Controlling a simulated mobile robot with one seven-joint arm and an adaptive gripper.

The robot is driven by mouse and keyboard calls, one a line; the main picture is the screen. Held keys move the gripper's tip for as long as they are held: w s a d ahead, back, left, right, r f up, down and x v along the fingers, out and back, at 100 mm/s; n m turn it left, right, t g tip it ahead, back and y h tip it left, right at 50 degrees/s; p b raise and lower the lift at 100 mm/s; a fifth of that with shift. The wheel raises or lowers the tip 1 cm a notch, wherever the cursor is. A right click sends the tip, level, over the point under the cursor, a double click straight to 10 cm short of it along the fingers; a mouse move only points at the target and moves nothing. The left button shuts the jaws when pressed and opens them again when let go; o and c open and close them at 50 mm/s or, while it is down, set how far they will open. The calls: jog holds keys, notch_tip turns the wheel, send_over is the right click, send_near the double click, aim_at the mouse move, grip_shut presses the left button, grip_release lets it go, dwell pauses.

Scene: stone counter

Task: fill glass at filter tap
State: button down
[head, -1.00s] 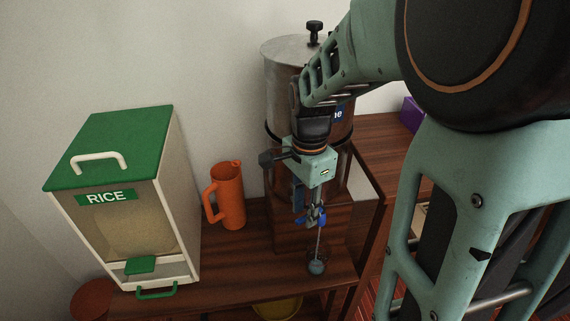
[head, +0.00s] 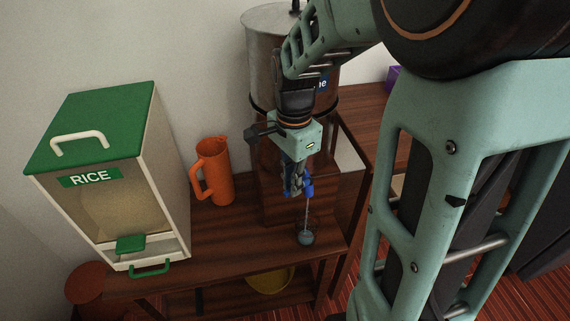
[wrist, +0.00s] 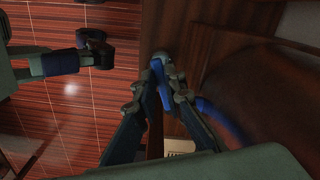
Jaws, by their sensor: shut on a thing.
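My gripper (head: 298,188) points down in front of a large metal canister (head: 262,60), probably the filter, which stands on a raised wooden stand. I cannot make out a clear drinking glass. The tap is not clearly visible, likely hidden by my arm and gripper.
An orange jug (head: 215,172) stands left of the canister on the wooden shelf (head: 225,243). A green-lidded rice dispenser (head: 85,135) stands farther left. A yellow bowl (head: 270,281) sits on the lower level, and a purple box (head: 393,78) lies behind my arm. Shelf front is mostly clear.

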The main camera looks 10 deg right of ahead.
jog(key=shift+s+d+n+p, duration=0.2)
jog(key=shift+s+n+p, duration=0.15)
jog(key=shift+n, duration=0.55)
jog(key=shift+s+d+n+p, duration=0.2)
jog(key=shift+s+n, duration=0.15)
jog(key=shift+n, duration=0.55)
jog(key=c, duration=2)
grip_release()
notch_tip(320, 180, up, 12)
